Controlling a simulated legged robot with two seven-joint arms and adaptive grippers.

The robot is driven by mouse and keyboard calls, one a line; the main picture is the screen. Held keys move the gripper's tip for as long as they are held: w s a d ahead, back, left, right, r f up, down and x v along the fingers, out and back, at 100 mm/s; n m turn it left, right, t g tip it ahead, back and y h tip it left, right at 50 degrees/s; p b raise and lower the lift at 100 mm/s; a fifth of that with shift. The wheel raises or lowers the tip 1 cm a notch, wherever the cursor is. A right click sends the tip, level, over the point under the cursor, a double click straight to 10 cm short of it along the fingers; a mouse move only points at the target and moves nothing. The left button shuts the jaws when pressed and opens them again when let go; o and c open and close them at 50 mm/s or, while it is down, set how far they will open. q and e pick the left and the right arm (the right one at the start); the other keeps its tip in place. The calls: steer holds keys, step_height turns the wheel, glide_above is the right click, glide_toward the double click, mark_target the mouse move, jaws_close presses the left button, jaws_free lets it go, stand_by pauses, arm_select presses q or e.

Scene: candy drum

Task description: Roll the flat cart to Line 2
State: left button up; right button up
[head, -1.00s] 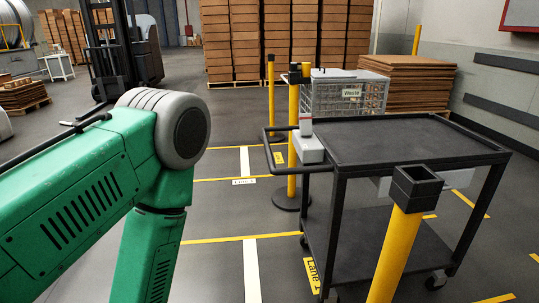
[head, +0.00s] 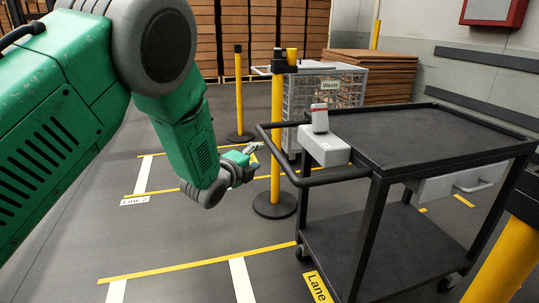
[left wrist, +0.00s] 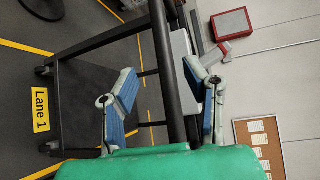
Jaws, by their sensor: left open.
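The flat cart (head: 430,135) is black, with a flat top, a lower shelf and casters. It stands on the right in the head view, its looped handle (head: 275,160) facing left. A floor label reading Line 2 (head: 134,201) lies left of it beside yellow and white floor stripes. My left gripper (head: 254,152) is open and empty, just left of the handle. In the left wrist view a dark cart bar (left wrist: 165,65) shows between the blue-padded fingers; I cannot tell whether it lies inside the jaws. My right gripper is out of view.
A yellow post (head: 276,140) on a round base stands close behind the handle, with another post (head: 239,95) farther back. A Waste cage (head: 340,88) is behind the cart. A yellow post (head: 505,260) stands front right. A Lane label (head: 318,287) lies by the cart. Floor at left is clear.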

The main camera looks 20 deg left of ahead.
mark_target(272, 152)
arm_select(q)
steer(key=w+d, duration=0.1)
steer(key=w, duration=0.1)
steer(key=w+d+b, duration=0.1)
steer(key=w, duration=0.1)
steer(key=w+d, duration=0.1)
steer(key=w, duration=0.1)
steer(key=shift+w+f+b, duration=0.25)
steer(key=shift+f+b, duration=0.05)
steer(key=shift+f, duration=0.1)
steer(key=shift+w, duration=0.4)
steer(key=shift+w+a+f, duration=0.1)
steer(key=shift+w+a, duration=0.05)
steer(key=shift+w, duration=0.15)
steer(key=shift+w+a+f, duration=0.1)
steer(key=shift+w+a, duration=0.1)
steer(key=shift+a, duration=0.2)
steer(key=shift+d, duration=0.3)
steer(key=c, duration=0.3)
steer(key=shift+d, duration=0.25)
jaws_close()
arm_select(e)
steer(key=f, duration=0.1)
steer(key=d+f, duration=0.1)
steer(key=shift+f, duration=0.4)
